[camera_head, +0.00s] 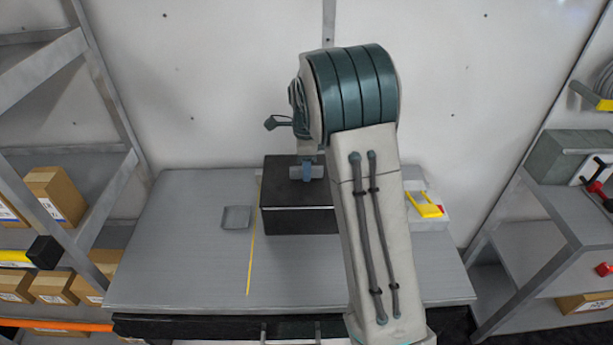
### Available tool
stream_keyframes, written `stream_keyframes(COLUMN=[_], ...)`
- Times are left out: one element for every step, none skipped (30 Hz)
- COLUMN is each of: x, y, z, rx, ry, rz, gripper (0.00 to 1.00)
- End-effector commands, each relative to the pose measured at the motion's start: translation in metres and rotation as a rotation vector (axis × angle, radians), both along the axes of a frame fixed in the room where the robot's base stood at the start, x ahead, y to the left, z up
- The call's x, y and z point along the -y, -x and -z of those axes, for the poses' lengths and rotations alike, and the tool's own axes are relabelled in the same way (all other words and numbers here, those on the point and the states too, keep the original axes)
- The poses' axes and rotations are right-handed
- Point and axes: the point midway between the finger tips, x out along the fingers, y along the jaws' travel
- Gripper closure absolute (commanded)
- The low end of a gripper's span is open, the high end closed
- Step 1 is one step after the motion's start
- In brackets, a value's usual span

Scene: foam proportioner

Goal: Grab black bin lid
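A black bin (290,221) stands on the grey worktop, right of the yellow line. Its flat black lid (277,173) lies on top and looks level. A small grey-blue cylindrical piece (307,171) shows over the lid; I cannot tell whether it is the lid's handle or part of my gripper. My arm comes in from the lower right and bends over the bin, hiding the bin's right side. My gripper is around the lid's middle, just below my wrist, mostly hidden, so its fingers and any contact are unclear.
The grey worktop (185,235) is mostly clear on the left, with a small grey square tray (236,217) beside the yellow line (252,245). A yellow item (426,206) lies right of my arm. Shelves with cardboard boxes (56,195) stand left; another rack (545,240) stands right.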

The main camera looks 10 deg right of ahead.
Motion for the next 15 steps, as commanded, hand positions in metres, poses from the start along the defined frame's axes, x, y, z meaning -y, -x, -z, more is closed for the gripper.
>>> stream_keyframes(x=[-0.0001, 0.0000, -0.0001, -0.0001, -0.0001, -0.0001, -0.0001, -0.0001, -0.0001, 0.0000, 0.0000, 0.0000, 0.0000, 0.0000, 0.0000], y=[0.0004, 0.0002, 0.0001, 0.0000, -0.0001, -0.0001, -0.0001, -0.0001, -0.0001, -0.0001, -0.0001, -0.0001, -0.0001, -0.0001, -0.0001], z=[0.0030, 0.0044, 0.0054, 0.0057, 0.0058, 0.0057, 0.0057, 0.0057, 0.0056, 0.0056, 0.0055, 0.0055, 0.0054, 0.0054, 0.0053], rx=[-0.001, -0.001, 0.000, 0.001, 0.001, 0.001, 0.001, 0.001, 0.001, 0.001, 0.001, 0.001, 0.001, 0.001, 0.001], ry=[0.000, 0.000, 0.000, 0.000, 0.000, 0.000, 0.000, 0.000, 0.000, 0.000, 0.000, 0.000, 0.000, 0.000, 0.000], rz=[0.000, 0.000, 0.000, 0.000, 0.000, 0.000, 0.000, 0.000, 0.000, 0.000, 0.000, 0.000, 0.000, 0.000, 0.000], gripper=[0.60, 0.60, 0.60, 0.60, 0.60, 0.60, 0.60, 0.60, 0.66, 0.74, 0.82, 0.93, 1.00, 1.00, 1.00])
